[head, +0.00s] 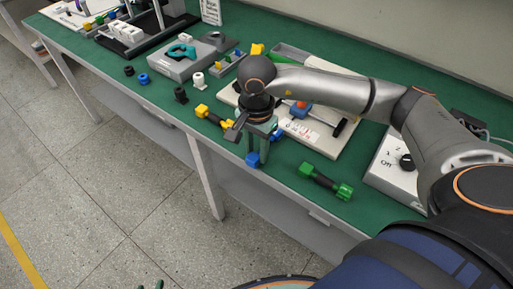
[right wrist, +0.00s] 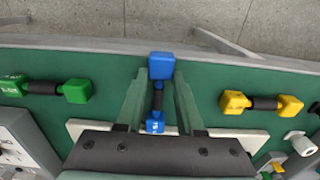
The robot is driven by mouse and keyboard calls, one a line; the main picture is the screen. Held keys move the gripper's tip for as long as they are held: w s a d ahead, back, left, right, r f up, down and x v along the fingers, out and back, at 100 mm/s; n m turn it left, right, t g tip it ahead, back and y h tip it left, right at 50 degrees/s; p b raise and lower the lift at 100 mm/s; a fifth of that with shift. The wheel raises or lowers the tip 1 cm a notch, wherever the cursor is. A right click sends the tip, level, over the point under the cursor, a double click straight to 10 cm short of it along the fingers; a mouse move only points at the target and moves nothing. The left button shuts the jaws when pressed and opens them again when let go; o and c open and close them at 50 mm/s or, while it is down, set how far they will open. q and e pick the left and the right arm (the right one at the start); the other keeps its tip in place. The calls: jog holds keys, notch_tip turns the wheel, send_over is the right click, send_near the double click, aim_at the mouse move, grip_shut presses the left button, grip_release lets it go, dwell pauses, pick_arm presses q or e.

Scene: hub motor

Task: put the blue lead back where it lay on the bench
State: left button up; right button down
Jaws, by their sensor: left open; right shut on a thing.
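The blue lead (right wrist: 158,98) has two blue end blocks and a dark middle. My right gripper (right wrist: 158,102) is shut on it, with a finger on each side of the middle. In the head view its front block (head: 253,159) shows below my right gripper (head: 262,141), near the bench's front edge. The lead is over the green bench (head: 228,168), between the yellow lead (head: 212,116) and the green lead (head: 325,181). I cannot tell whether it touches the bench.
A pale board (head: 325,143) with a blue and red part (head: 300,109) lies behind the lead. A grey box with a dial (head: 393,170) stands at the right. Small black, blue and white parts stand left of the yellow lead. Some green surface is bare around the blue lead.

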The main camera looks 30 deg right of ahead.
aim_at(257, 153)
jog(key=shift+f, duration=0.25)
jog(key=c, duration=0.5)
grip_release()
jog(key=shift+r, duration=0.1)
jog(key=shift+c, duration=0.2)
notch_tip(257, 153, up, 12)
jog(key=shift+r+p, duration=0.2)
jog(key=shift+p, duration=0.1)
